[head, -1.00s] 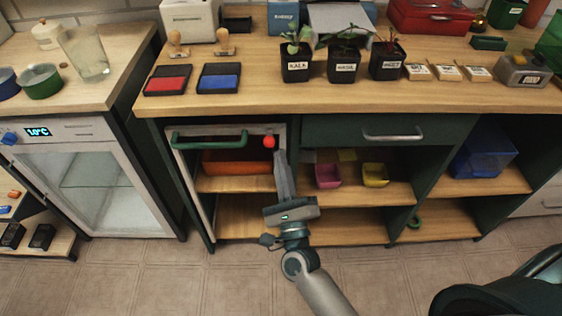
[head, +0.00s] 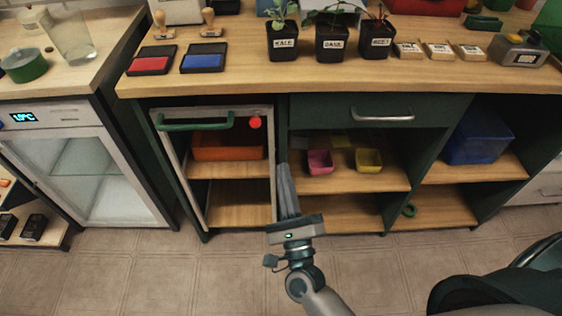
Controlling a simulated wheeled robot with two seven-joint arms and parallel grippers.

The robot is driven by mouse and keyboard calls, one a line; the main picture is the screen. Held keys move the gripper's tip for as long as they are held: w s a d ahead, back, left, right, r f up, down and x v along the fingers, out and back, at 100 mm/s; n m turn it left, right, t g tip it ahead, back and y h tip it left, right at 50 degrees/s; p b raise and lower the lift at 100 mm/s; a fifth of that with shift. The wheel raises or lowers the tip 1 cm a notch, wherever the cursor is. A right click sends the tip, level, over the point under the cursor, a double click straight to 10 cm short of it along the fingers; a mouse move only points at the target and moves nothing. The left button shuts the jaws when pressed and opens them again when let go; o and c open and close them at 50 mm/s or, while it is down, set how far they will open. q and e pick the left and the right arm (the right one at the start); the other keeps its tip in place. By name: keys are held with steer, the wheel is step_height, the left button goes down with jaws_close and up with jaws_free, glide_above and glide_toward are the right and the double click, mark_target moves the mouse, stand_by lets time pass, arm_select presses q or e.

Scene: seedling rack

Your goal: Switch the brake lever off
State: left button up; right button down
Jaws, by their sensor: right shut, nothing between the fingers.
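A red ball knob (head: 254,122), which looks like the brake lever's end, sits at the upper right of a pale rack frame (head: 172,150) under the counter. The lever's arm is too small to make out, so I cannot tell its setting. A green handle bar (head: 195,122) runs along the frame's top, left of the knob. My right gripper (head: 283,166) points up from below, with its narrow fingers shut and empty. Its tips are below and right of the knob, apart from it in the picture. My left gripper is not in view.
An orange bin (head: 228,147) sits inside the rack. Pink (head: 320,161) and yellow (head: 368,160) bins stand on the shelf to the right. Potted seedlings (head: 332,43) and ink pads (head: 203,58) stand on the counter (head: 300,76). The floor in front is clear.

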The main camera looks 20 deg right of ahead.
steer(key=shift+r+v, duration=0.15)
steer(key=shift+v, duration=0.6)
steer(key=shift+r+v, duration=0.15)
steer(key=shift+v, duration=0.6)
steer(key=shift+s, duration=0.15)
steer(key=shift+a, duration=0.1)
